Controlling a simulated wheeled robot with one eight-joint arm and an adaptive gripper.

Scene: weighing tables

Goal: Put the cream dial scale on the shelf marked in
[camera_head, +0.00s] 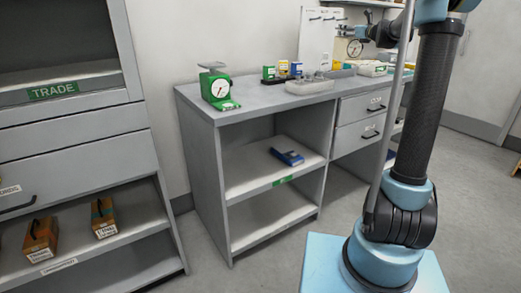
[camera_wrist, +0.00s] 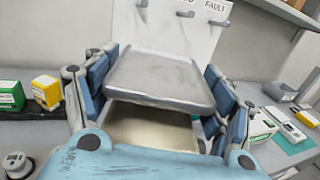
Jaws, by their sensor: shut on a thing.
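My gripper (camera_head: 366,34) is over the far right part of the workbench, shut on the cream dial scale. In the wrist view the scale's grey pan (camera_wrist: 160,75) and cream body (camera_wrist: 152,128) are between the blue fingers. Its round dial (camera_head: 355,47) shows small in the head view. I cannot tell whether its base touches the bench. A shelf (camera_head: 245,170) under the bench's left end has a green label (camera_head: 284,181) on its front edge, too small to read. A blue box (camera_head: 287,157) lies on that shelf.
A green dial scale (camera_head: 217,88) stands on the bench's left end. A cabinet labelled TRADE (camera_head: 53,91) stands left. The labelled shelf has free room at left.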

